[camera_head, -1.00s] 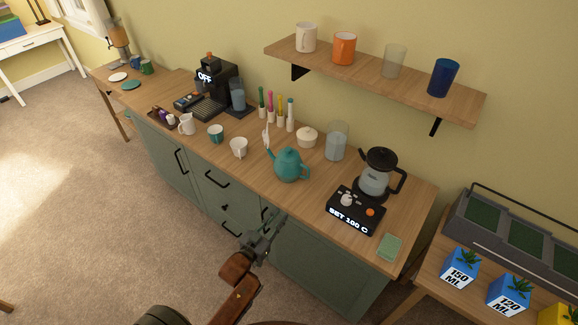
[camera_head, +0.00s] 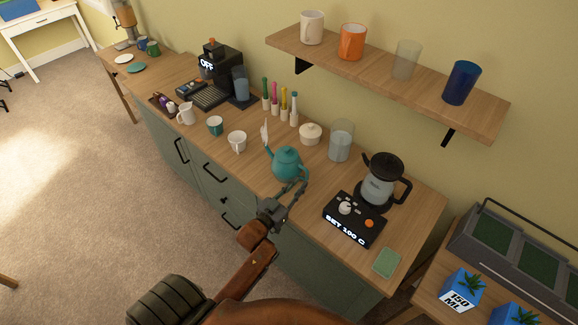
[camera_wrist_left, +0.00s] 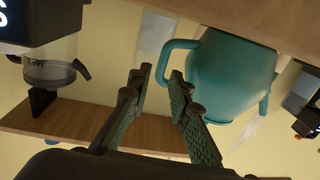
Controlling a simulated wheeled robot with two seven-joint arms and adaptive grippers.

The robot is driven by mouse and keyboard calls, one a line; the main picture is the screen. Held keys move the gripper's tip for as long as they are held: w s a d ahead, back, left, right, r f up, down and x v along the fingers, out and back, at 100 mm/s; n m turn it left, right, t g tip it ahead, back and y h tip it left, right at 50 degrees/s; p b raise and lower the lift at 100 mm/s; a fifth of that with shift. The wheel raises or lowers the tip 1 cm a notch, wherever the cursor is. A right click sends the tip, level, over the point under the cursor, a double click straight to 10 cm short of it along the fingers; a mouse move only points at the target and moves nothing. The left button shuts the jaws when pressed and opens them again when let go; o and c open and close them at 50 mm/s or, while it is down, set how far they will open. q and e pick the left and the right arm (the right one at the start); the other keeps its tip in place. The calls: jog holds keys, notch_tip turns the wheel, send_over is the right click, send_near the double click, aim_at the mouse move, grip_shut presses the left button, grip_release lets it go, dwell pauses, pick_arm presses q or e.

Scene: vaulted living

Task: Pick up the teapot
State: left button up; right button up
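The teal teapot (camera_head: 286,163) stands upright on the wooden counter (camera_head: 408,226), near its front edge. Its spout points up and left in the head view, and its handle faces right. My left gripper (camera_head: 296,190) is just in front of the teapot, at the handle side. In the left wrist view, which looks upside down, the teapot (camera_wrist_left: 232,75) shows large at the right. There the left gripper (camera_wrist_left: 160,76) has its two fingers apart with nothing between them, and the handle loop lies just beyond the fingertips. My right gripper is not in view.
A kettle (camera_head: 380,182) and a black control panel (camera_head: 354,220) stand right of the teapot. A clear glass (camera_head: 341,141) and a white lidded bowl (camera_head: 311,133) are behind it. A white cup (camera_head: 237,142) is to its left. A shelf with mugs (camera_head: 390,77) hangs above.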

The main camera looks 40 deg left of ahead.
pick_arm(q)
jog(key=w, duration=0.4)
jog(key=shift+a+f, duration=0.1)
jog(key=shift+a, duration=0.05)
jog(key=shift+w, duration=0.3)
jog(key=c, duration=0.4)
grip_shut()
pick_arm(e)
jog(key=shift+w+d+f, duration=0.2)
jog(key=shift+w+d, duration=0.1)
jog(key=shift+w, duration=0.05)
pick_arm(q)
jog(key=shift+r, duration=0.2)
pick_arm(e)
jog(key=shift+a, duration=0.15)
